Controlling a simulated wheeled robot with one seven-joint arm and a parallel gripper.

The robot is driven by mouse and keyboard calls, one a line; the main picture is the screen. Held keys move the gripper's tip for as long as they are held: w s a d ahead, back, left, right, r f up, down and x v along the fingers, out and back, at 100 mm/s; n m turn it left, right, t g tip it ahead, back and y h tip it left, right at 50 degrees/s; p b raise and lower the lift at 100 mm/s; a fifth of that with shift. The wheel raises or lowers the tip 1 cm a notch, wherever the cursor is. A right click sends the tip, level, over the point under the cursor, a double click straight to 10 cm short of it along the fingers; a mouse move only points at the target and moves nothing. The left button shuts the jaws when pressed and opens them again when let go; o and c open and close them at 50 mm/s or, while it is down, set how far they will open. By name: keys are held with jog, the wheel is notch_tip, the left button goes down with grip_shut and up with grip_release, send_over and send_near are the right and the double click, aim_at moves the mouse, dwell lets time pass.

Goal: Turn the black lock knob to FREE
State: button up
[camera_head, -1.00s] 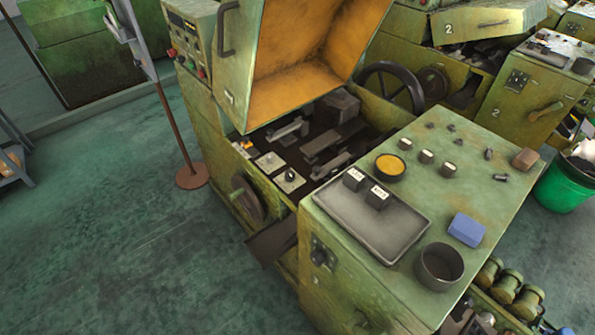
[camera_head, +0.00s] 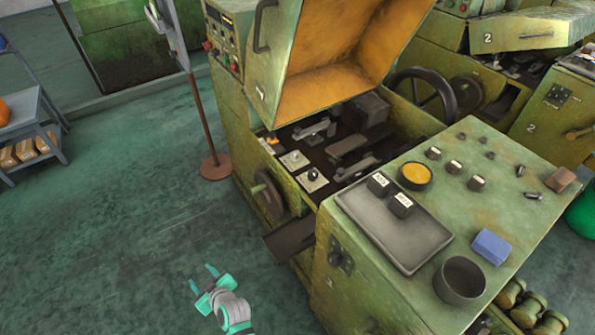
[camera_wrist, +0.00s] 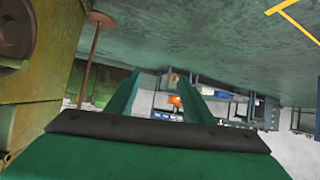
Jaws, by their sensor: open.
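The machine has more than one dark knob, and no FREE marking is readable. One black knob (camera_head: 312,174) sits on a pale square plate in the opened machine bed, beside another pale plate (camera_head: 295,159) with a small dark part on it. Another dark knob (camera_head: 340,258) sits on the front face of the cabinet. My gripper (camera_head: 203,277) is open and empty, low over the floor to the left of the cabinet, apart from all knobs. In the wrist view its two teal fingers (camera_wrist: 160,95) stand apart with nothing between them.
The raised cover (camera_head: 330,50) stands open above the bed. A handwheel (camera_head: 268,193) and a chute (camera_head: 290,240) stick out on the near left side. The cabinet top holds a grey tray (camera_head: 395,235), a dark cup (camera_head: 461,281) and a blue block (camera_head: 490,247).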

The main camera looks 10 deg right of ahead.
jog(key=w+d+r+n+g, duration=0.25)
jog(key=w+n, duration=0.25)
jog(key=w, duration=0.8)
jog(key=n+g+h, duration=0.6)
jog(key=n+g, duration=0.1)
send_near(312, 172)
jog(key=f, duration=0.2)
jog(key=shift+s+d+f, duration=0.1)
jog(key=shift+d+f, duration=0.2)
jog(key=shift+f, duration=0.05)
jog(key=f, duration=0.5)
jog(key=shift+a, duration=0.3)
jog(key=shift+a+f, duration=0.1)
jog(key=shift+f, duration=0.65)
jog(key=shift+c, duration=0.3)
